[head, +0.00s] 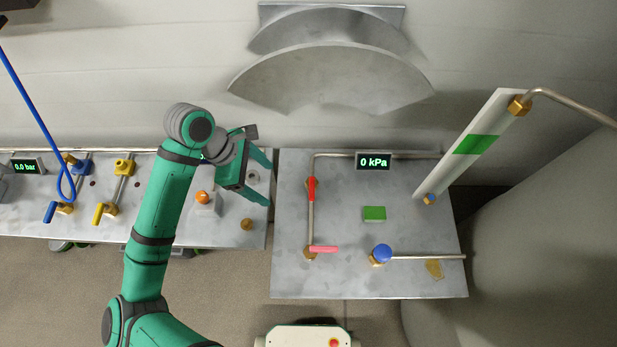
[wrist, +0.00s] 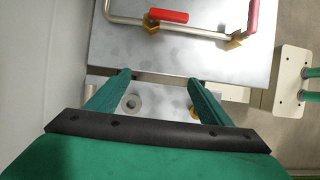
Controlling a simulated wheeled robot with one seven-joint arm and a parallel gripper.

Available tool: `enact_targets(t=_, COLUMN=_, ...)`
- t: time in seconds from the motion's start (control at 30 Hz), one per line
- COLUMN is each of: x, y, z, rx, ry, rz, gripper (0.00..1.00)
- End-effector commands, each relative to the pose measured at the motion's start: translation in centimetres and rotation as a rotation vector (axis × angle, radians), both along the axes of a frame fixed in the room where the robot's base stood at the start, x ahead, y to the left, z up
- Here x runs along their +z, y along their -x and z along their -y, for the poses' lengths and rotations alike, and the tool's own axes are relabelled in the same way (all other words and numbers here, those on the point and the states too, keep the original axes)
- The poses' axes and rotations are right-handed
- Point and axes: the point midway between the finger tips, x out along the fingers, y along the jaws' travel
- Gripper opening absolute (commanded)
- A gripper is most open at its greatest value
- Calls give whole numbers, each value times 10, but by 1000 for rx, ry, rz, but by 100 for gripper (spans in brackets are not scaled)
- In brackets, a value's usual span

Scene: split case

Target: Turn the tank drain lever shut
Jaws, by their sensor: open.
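No lever has a label I can read, so I cannot tell which is the tank drain. A red lever (head: 311,188) lies along the upright pipe on the right bench; it also shows in the wrist view (wrist: 168,15). A pinkish-red lever (head: 324,249) points right from the brass fitting at the pipe's lower end, across the pipe; it also shows in the wrist view (wrist: 253,15). A blue knob (head: 382,253) sits on the pipe running toward the tank (head: 540,230). My gripper (head: 268,188) is open and empty, left of the red levers; its fingers show in the wrist view (wrist: 159,78).
A 0 kPa display (head: 373,162) and green block (head: 374,214) sit on the right bench (head: 345,282). A slanted gauge board (head: 490,120) has a green band. The left bench (head: 20,215) holds blue (head: 50,211) and yellow (head: 98,213) levers and an orange knob (head: 203,198).

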Motion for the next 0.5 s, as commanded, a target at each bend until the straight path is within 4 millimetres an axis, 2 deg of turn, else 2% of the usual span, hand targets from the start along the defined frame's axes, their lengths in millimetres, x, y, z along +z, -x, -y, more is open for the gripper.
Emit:
enact_targets(t=0.07, x=-2, y=3, z=-7, rx=2, ry=-22, rz=-8, gripper=73)
enact_targets(t=0.17, x=-3, y=3, z=-2, rx=1, ry=-28, rz=-8, gripper=73)
enact_targets(t=0.27, x=-2, y=3, z=12, rx=0, ry=-26, rz=-9, gripper=73)
enact_targets(t=0.5, x=-2, y=3, z=58, rx=-3, ry=-23, rz=-6, gripper=73)
